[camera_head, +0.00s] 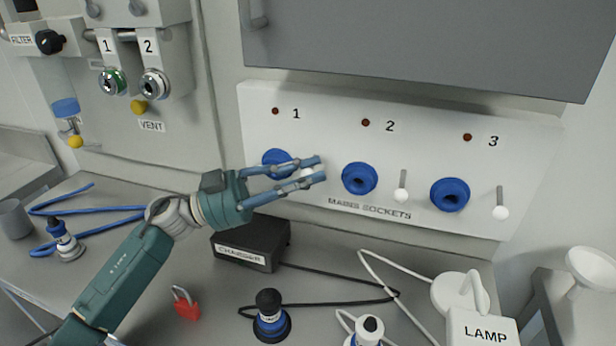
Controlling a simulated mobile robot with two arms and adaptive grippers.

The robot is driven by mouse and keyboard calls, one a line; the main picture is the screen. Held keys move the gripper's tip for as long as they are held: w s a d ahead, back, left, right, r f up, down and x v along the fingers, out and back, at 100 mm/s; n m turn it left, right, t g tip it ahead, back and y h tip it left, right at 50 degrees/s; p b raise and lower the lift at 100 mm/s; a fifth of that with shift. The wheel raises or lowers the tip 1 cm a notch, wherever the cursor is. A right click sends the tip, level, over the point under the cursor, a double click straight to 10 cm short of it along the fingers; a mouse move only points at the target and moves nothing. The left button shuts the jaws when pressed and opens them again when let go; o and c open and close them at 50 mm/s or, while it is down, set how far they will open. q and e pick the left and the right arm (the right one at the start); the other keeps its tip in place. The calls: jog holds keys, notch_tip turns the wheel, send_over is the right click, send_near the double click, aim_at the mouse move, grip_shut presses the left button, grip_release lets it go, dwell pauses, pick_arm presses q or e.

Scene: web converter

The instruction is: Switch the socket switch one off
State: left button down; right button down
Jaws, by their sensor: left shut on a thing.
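A white mains sockets panel (420,225) on the wall carries blue sockets under the numbers 1, 2 and 3. Socket one (275,158) is partly covered by my left gripper (319,168), which reaches in from the left. That gripper is shut on the white knob of socket switch one (306,172), just right of socket one. The fingers hide most of this switch, so its lever position cannot be told. The switch of socket two (402,192) and the switch of socket three (500,210) hang down with white knobs at the bottom. My right gripper is not in view.
A grey cabinet (430,50) overhangs the panel. Below, the bench holds a black charger (247,249), a red padlock (186,305), a blue-black plug (270,316), cables and a white lamp (483,328). Valves and a vent knob (139,106) are at upper left.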

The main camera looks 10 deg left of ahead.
pick_arm(q)
jog(key=shift+w, duration=0.1)
jog(key=c, duration=1.9)
grip_release()
jog(key=v, duration=1.2)
jog(key=shift+f, duration=0.15)
